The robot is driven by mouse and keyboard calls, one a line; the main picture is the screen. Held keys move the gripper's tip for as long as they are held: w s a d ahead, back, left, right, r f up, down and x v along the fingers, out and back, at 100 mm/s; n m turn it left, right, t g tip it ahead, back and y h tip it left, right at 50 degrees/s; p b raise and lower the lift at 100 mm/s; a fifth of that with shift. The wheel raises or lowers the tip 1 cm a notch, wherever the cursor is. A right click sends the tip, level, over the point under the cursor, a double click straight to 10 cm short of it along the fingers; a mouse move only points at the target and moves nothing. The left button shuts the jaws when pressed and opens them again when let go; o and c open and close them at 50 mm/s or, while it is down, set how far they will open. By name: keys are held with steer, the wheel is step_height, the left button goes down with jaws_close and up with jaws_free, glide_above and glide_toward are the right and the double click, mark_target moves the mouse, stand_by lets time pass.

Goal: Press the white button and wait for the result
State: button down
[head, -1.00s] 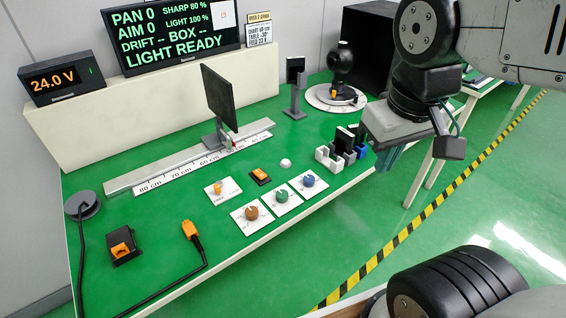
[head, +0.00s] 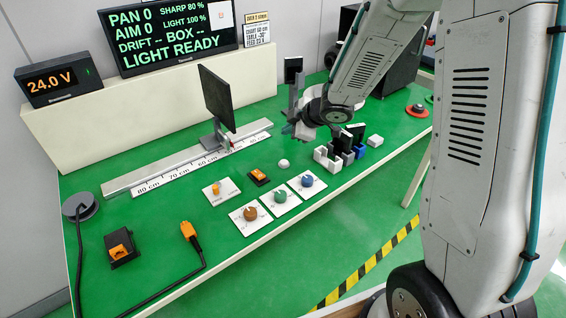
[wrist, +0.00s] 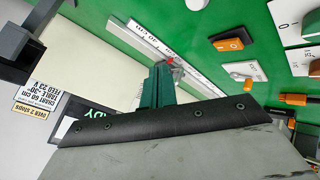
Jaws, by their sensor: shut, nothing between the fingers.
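The white button (head: 283,163) is a small round dome on the green bench, right of a black switch with an orange rocker (head: 258,176). Nothing touches it in the head view. My gripper (wrist: 160,85) shows in the wrist view as teal fingers, shut and empty. In the head view my wrist hangs above the bench, behind and slightly right of the button; my fingertips are not clear there. The large display (head: 168,35) reads PAN 0, AIM 0, SHARP 80 %, LIGHT 100 %, DRIFT --, BOX -- and LIGHT READY.
Three knobs, brown (head: 250,214), green (head: 279,196) and blue (head: 307,181), stand in front of the button. A black panel (head: 217,92) stands on the rail behind. A white, black and blue holder (head: 340,153) is to the right. An amber meter (head: 51,80) reads 24.0 V.

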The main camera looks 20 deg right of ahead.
mark_target(287, 163)
steer(key=shift+a+f, duration=0.15)
steer(key=shift+a, duration=0.05)
steer(key=shift+f, duration=4.4)
steer(key=shift+f, duration=0.4)
steer(key=shift+f, duration=0.45)
steer(key=shift+r, duration=0.85)
